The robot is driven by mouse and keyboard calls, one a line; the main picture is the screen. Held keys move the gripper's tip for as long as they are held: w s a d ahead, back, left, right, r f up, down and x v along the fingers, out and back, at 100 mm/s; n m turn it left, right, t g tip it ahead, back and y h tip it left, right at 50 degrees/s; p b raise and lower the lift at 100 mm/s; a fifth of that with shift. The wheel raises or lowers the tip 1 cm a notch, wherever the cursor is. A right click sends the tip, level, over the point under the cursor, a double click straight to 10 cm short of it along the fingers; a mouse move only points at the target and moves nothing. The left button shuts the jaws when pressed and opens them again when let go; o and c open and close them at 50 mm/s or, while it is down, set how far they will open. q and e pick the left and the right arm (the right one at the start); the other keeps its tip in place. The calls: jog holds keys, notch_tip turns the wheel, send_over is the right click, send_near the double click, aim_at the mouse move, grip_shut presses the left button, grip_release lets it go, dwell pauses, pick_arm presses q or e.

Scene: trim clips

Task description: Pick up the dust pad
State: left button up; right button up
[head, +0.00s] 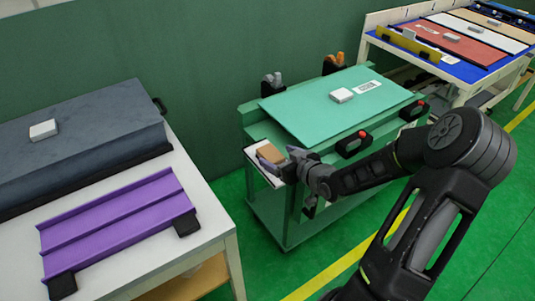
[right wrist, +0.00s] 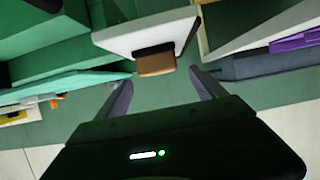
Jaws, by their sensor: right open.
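The dust pad seems to be the tan-brown block (head: 271,154) on a small white shelf (head: 256,165) at the left end of the green cart. In the right wrist view the brown block (right wrist: 156,65) has a dark strip along it and lies against the white shelf (right wrist: 120,40). My right gripper (head: 281,164) is open beside the block, partly covering it in the head view. In the right wrist view the fingertips (right wrist: 160,84) are spread, with the block just beyond and between them. I cannot tell whether they touch it. My left gripper is not in view.
The green cart carries a teal panel (head: 315,108) with a white block (head: 341,95) and black clamps around it. A white table on the left holds a purple trim (head: 118,222) and a dark grey panel (head: 75,140). Green floor separates table and cart.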

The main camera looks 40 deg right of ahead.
aim_at(266, 150)
jog(key=shift+b+x, duration=0.3)
jog(key=shift+x, duration=1)
jog(key=shift+b+x, duration=0.3)
jog(key=shift+x, duration=2.35)
jog(key=shift+c, duration=0.4)
jog(key=c, duration=1.4)
